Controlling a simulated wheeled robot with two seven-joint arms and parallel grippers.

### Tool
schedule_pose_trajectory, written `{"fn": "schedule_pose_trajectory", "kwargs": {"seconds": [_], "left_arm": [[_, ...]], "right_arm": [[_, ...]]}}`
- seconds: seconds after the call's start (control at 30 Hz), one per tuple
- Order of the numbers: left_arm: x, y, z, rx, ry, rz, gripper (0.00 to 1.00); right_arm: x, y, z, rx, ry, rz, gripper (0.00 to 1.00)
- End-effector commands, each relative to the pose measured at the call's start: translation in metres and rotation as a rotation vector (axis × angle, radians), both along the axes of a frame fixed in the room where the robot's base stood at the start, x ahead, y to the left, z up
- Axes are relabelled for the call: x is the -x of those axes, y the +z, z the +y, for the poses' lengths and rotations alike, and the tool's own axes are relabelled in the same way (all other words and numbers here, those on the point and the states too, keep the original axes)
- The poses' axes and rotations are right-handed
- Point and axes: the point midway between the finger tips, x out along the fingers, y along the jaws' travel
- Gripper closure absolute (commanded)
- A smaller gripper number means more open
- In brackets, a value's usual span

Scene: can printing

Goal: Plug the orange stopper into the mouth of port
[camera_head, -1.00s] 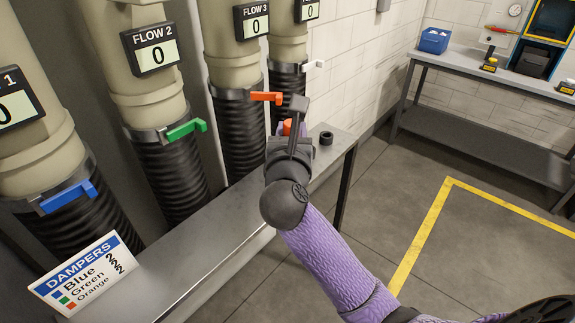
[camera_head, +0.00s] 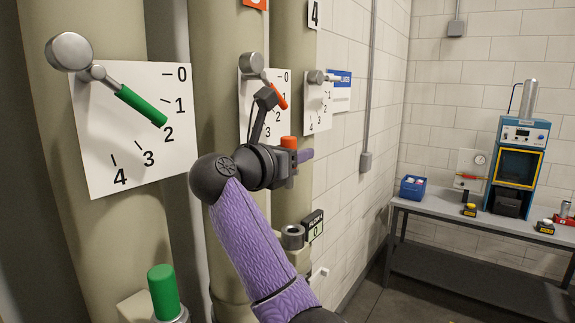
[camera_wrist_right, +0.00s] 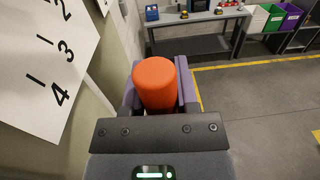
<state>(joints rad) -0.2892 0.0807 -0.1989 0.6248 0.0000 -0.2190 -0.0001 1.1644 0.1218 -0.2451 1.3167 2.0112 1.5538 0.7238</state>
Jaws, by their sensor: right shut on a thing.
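The orange stopper (camera_head: 289,142) is held upright in my right gripper (camera_head: 300,155), whose purple fingers are shut on its sides. The stopper (camera_wrist_right: 155,83) stands between the fingers (camera_wrist_right: 160,95) in the right wrist view; its lower part is hidden. A grey metal port (camera_head: 292,236) with a dark, open mouth juts from a beige pipe. It lies below my right gripper in the head view, and the stopper is well apart from it. The right wrist view does not show the port. My left gripper is not in view.
A green stopper (camera_head: 163,285) sits in a port at lower left. Scale plates with levers, such as the green lever (camera_head: 140,105), stand out from the pipes near my arm. A white brick wall (camera_head: 345,215) is to the right; a workbench (camera_head: 450,208) stands farther back.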

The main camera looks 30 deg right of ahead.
Motion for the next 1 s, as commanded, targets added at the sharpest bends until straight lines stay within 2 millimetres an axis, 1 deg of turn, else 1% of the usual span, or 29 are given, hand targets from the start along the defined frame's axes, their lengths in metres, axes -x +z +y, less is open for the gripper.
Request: {"fn": "schedule_pose_trajectory", "kwargs": {"seconds": [0.2, 0.27, 0.37, 0.5, 0.6, 0.8, 1.0], "left_arm": [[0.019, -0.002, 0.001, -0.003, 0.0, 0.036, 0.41], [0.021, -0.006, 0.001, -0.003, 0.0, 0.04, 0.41], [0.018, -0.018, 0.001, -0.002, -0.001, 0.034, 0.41], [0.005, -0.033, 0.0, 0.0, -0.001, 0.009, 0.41], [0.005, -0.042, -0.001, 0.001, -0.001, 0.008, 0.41], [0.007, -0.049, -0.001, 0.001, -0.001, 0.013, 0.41], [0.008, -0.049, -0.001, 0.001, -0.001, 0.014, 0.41]], "right_arm": [[-0.005, -0.003, 0.001, -0.004, 0.005, 0.004, 1.0], [-0.005, -0.008, 0.001, -0.004, 0.003, 0.006, 1.0], [-0.005, -0.021, 0.001, -0.003, 0.004, 0.005, 1.0], [-0.005, -0.041, 0.001, -0.003, 0.003, 0.006, 1.0], [-0.005, -0.051, 0.001, -0.002, 0.003, 0.005, 1.0], [-0.005, -0.061, 0.001, -0.002, 0.003, 0.005, 1.0], [-0.004, -0.061, 0.001, -0.002, 0.003, 0.005, 1.0]]}}
